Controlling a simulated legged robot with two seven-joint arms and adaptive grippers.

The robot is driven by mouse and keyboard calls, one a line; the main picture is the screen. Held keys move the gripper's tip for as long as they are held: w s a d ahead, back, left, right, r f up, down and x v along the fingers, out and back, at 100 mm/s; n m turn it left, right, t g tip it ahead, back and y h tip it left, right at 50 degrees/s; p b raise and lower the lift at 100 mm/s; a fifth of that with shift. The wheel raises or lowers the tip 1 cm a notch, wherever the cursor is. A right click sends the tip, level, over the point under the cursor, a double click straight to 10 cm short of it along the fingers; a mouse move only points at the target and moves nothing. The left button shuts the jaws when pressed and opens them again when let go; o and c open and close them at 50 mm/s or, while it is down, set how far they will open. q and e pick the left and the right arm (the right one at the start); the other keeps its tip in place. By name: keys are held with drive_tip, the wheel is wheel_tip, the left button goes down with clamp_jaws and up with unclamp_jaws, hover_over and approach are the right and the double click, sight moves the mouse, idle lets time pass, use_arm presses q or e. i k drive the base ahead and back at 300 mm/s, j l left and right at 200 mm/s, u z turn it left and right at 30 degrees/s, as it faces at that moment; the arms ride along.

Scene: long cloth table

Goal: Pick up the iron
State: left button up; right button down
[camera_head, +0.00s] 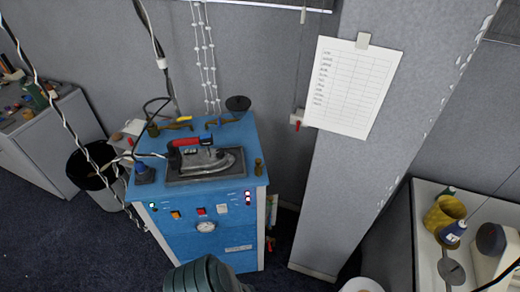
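The iron (208,160) rests flat on a dark rectangular plate (232,175) on top of a blue cabinet (225,210). Neither of my grippers shows in the head view, and nothing is touching the iron.
A grey pillar (375,150) with a paper sheet (352,86) stands right of the cabinet. A dark ribbed object (205,277) is in front. Cables hang at the left, near a black bin (90,168). A right-hand table holds a yellow cup (443,213).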

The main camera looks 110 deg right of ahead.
sight(194, 164)
drive_tip(key=z, duration=3.05)
drive_tip(key=j+z, duration=0.15)
drive_tip(key=z, duration=0.25)
drive_tip(key=j+z, duration=0.15)
drive_tip(key=z, duration=0.2)
drive_tip(key=j+z, duration=0.15)
drive_tip(key=z, duration=0.25)
drive_tip(key=i, duration=0.05)
